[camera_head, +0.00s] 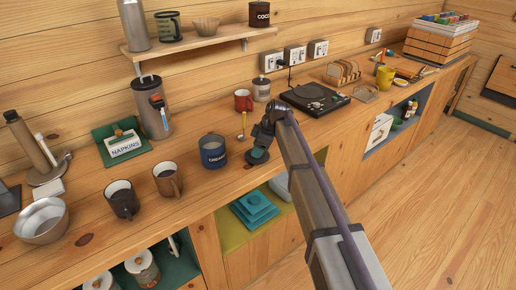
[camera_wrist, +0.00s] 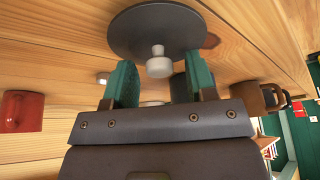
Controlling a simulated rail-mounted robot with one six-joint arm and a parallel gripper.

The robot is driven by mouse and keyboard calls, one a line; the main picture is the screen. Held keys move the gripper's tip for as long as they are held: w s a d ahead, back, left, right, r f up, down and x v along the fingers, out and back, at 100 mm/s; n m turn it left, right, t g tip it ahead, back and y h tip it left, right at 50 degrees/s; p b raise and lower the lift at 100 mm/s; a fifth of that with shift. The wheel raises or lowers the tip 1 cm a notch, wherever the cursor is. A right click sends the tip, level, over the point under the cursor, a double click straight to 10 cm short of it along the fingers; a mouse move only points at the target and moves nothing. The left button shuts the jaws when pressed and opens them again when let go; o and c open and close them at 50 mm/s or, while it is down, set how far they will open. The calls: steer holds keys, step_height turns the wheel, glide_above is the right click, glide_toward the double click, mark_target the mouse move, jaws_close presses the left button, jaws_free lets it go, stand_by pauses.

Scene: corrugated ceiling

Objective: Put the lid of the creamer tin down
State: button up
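The lid is a dark round disc (camera_wrist: 155,28) with a pale grey knob (camera_wrist: 157,64) in the wrist view. In the head view it shows as a dark disc (camera_head: 257,158) at the counter's front edge, just below my gripper (camera_head: 262,140). My gripper's green finger pads (camera_wrist: 158,84) stand apart on either side of the knob, with visible gaps, so it looks open. Whether the lid rests fully on the wood is hard to tell. A dark blue tin with pale lettering (camera_head: 213,153), seemingly the creamer tin, stands uncovered left of the lid.
A red mug (camera_head: 243,100), a lidded canister (camera_head: 261,91) and a turntable (camera_head: 314,97) stand behind. Brown (camera_head: 168,180) and black (camera_head: 122,200) mugs stand left. Some bare counter (camera_head: 215,192) lies in front of the tin. Open shelves are below.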

steer(key=shift+r+p, duration=0.3)
steer(key=p+v, duration=1.1)
steer(key=v, duration=0.1)
steer(key=s+d+m+h, duration=0.1)
steer(key=s+d+m, duration=0.4)
steer(key=s, duration=0.5)
steer(key=s+d+f+m+h, duration=0.1)
steer(key=s+d+m+h, duration=0.1)
steer(key=s+d+m, duration=0.4)
steer(key=s+d+f+m+h, duration=0.1)
steer(key=s+d+m, duration=0.5)
steer(key=s, duration=0.9)
steer(key=shift+s+d, duration=0.25)
steer(key=shift+d, duration=0.05)
